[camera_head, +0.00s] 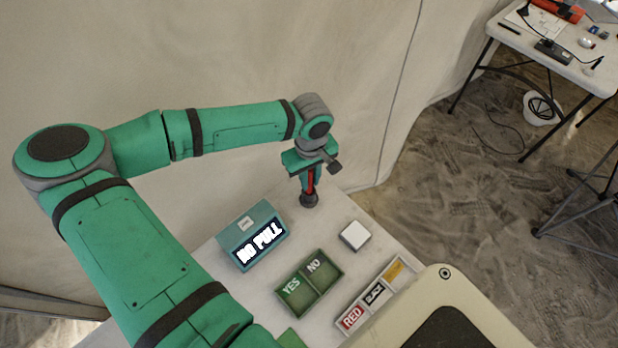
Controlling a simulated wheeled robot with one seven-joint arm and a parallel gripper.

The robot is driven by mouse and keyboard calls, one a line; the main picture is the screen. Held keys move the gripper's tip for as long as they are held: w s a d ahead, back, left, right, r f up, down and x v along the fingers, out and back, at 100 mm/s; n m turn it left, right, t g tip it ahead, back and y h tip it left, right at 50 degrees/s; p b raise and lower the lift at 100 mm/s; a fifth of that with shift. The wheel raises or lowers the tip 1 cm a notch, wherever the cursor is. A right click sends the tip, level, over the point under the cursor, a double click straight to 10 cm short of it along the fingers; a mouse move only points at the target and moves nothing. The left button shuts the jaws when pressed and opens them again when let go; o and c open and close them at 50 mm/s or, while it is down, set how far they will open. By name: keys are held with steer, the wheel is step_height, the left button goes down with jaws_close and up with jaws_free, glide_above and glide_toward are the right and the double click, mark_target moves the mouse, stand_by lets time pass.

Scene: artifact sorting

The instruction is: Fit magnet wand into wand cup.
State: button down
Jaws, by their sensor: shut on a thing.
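My gripper (305,168) points down over the far corner of the table. It is shut on the red magnet wand (310,182), which stands about upright between the fingers. The dark, round wand cup (309,200) is directly below the wand. The wand's lower end meets the cup in the picture. I cannot tell whether it is inside the cup or just above or in front of it. The fingers hide the wand's upper part.
A teal box (250,222) reading "NO PULL" stands left of the cup. In front are a green YES/NO tray (312,292), a white block (355,235) and a labelled tray with a RED section (352,317). Bare tabletop surrounds the cup. A curtain wall hangs close behind.

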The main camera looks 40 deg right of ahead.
steer(key=shift+f, duration=0.1)
steer(key=c, duration=1.6)
jaws_free()
steer(key=shift+w, duration=0.2)
steer(key=shift+c, duration=0.2)
steer(key=shift+s+d, duration=0.15)
steer(key=shift+s, duration=0.1)
steer(key=shift+w+a+r, duration=0.15)
steer(key=shift+a+r, duration=0.05)
step_height(320, 180, up, 12)
steer(key=shift+f, duration=0.1)
